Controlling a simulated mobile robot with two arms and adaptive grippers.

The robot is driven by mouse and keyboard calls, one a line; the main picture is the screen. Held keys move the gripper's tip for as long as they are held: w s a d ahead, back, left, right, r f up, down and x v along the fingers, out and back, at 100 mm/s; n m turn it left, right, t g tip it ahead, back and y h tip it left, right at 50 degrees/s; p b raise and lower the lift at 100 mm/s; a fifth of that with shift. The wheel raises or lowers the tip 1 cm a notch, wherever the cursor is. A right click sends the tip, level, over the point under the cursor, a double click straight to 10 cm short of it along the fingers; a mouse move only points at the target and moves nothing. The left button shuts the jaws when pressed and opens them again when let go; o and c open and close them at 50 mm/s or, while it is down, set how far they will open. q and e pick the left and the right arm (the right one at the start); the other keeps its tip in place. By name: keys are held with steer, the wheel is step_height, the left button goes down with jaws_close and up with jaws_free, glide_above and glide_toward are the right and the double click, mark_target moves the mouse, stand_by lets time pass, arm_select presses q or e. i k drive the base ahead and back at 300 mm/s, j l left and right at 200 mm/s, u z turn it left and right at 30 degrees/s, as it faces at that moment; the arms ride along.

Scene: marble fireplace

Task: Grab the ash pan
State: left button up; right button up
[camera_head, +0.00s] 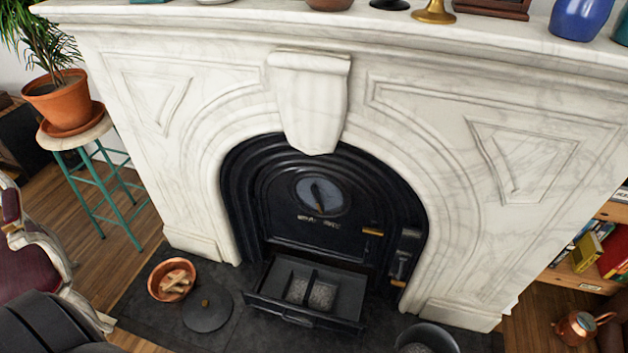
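The ash pan (268,303) is a dark, rectangular, drawer-like tray at the foot of the black fireplace insert (322,220). It sticks out over the dark hearth, with its open top facing up. A divider splits its inside, and grey ash lies in it. A handle shows on its front face. Its back end meets the insert. Neither of my grippers is in view. A dark rounded shape at the bottom left corner may be part of my own arm.
A copper bowl (157,284) with wood pieces and a round dark lid (207,310) are left of the pan. A dark bucket (427,334) stands to its right, cut off by the frame. A chair (35,245) and plant stool (78,140) are at left.

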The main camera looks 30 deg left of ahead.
mark_target(313, 292)
steer(key=k+u, duration=0.25)
steer(key=u, duration=0.15)
steer(key=k+u, duration=0.25)
steer(key=u, duration=0.15)
steer(key=i+j, duration=0.15)
steer(key=j, duration=0.2)
steer(key=i+j, duration=0.1)
steer(key=i, duration=0.5)
steer(key=i+j, duration=0.15)
steer(key=i, duration=0.5)
